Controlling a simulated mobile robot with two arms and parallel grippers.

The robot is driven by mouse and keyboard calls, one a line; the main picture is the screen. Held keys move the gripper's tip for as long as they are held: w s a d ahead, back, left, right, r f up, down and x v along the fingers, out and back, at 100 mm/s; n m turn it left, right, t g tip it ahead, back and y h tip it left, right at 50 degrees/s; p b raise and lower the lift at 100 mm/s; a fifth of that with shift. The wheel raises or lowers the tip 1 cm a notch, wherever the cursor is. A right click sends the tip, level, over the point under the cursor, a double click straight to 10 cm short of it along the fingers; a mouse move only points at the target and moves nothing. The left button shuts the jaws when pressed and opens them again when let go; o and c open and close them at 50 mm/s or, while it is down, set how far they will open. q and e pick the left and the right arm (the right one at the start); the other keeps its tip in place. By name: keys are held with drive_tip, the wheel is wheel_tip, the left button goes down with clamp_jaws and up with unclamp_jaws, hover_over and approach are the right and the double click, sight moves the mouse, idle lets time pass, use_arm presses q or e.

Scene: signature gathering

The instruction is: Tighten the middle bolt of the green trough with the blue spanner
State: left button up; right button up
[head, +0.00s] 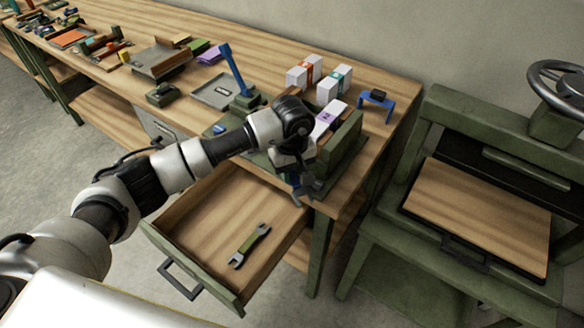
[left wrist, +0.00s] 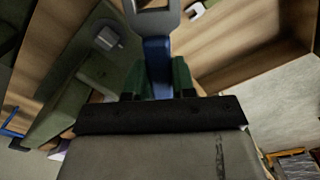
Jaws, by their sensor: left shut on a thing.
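My left gripper (head: 300,184) is over the front edge of the bench, next to the green trough (head: 346,150). In the left wrist view it (left wrist: 157,82) is shut on the blue handle of the blue spanner (left wrist: 157,62), whose grey head points away at the top edge. The spanner's head is partly cut off there. The trough also shows at the left of the left wrist view (left wrist: 58,92), with a grey bolt-like piece (left wrist: 107,39) on it, apart from the spanner. I cannot tell which bolt this is. My right gripper is not in view.
An open drawer (head: 190,225) below holds a green spanner (head: 250,245). White paper blocks (head: 304,72) and a blue stand (head: 376,104) are on the bench behind the trough. A blue lever (head: 234,70) stands left of them. A green press (head: 480,215) is at the right.

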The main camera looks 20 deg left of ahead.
use_arm(q)
drive_tip(key=shift+f+b, duration=0.45)
drive_tip(key=shift+f, duration=1.35)
drive_tip(key=shift+s+a+r+m+p, duration=0.15)
drive_tip(key=shift+s+a+m+p, duration=0.2)
drive_tip(key=shift+m+p, duration=0.4)
drive_tip(key=shift+s+a+m+b, duration=0.1)
drive_tip(key=shift+a+m+b, duration=0.9)
drive_tip(key=shift+m+b, duration=0.7)
drive_tip(key=shift+a+m+b, duration=0.95)
drive_tip(key=shift+m+b, duration=0.65)
drive_tip(key=shift+b, duration=0.1)
drive_tip(key=shift+s+a+m+b, duration=0.1)
drive_tip(key=shift+a+m+b, duration=0.9)
drive_tip(key=shift+m+b, duration=0.7)
wheel_tip(320, 180, up, 4)
drive_tip(key=shift+r+p, duration=0.2)
drive_tip(key=shift+p, duration=0.6)
